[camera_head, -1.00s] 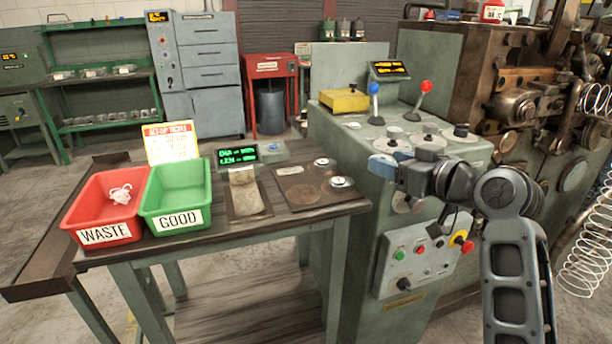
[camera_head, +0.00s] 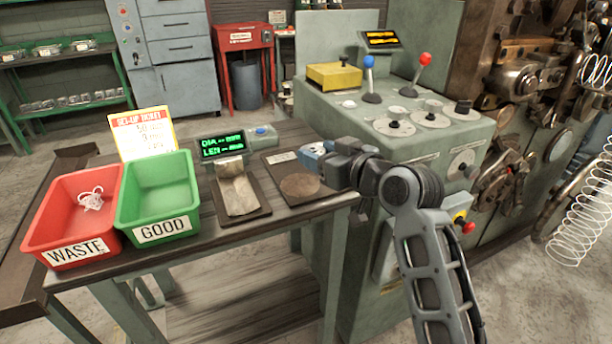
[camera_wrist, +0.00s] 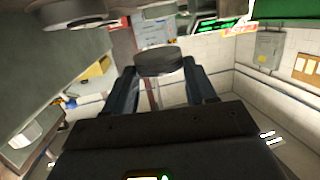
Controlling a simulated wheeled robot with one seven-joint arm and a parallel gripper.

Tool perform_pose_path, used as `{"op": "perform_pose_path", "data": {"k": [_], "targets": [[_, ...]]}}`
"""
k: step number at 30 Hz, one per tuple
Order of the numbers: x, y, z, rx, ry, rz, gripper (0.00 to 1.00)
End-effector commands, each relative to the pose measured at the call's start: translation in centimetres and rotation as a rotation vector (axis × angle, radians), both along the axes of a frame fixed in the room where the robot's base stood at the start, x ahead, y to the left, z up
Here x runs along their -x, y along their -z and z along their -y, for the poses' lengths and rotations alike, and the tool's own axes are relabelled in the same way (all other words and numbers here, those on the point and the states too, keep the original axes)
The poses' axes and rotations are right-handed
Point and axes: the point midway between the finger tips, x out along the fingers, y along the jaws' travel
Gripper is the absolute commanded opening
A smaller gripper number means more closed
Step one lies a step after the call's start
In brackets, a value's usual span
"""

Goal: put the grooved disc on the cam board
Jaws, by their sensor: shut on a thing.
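The cam board (camera_head: 275,172) is a dark flat plate on the right end of the bench, with a bare round brown patch (camera_head: 300,186) near its front. My gripper (camera_head: 312,155) is over the board's back right part and hides much of it. In the wrist view my gripper (camera_wrist: 165,85) is shut on a dark, thick round disc (camera_wrist: 160,62), which I take as the grooved disc. Its groove is not clear. The disc is hidden in the head view.
The green GOOD bin (camera_head: 160,230) and red WASTE bin (camera_head: 75,250) stand at the left. A readout (camera_head: 223,145) and a pad (camera_head: 238,190) lie between bins and board. The machine (camera_head: 400,150), with levers and round dials, stands close on the right.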

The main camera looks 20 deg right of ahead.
Motion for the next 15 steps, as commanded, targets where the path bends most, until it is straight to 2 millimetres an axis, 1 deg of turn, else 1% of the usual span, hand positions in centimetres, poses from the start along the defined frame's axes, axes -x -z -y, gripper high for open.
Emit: {"op": "perform_pose_path", "data": {"k": [1,3,6,8,10,15], "targets": [[-0.2,0.4,-1.0,0.002,-0.003,-0.001,0.13],[-0.5,1.0,-1.9,0.000,-0.003,0.000,0.13],[-0.7,1.5,-2.6,0.001,-0.001,0.000,0.13],[-0.8,1.7,-2.8,0.001,0.000,0.002,0.13],[-0.8,2.3,-2.9,0.000,0.000,0.000,0.13],[-0.8,4.7,-2.8,-0.001,0.000,-0.001,0.13]]}}
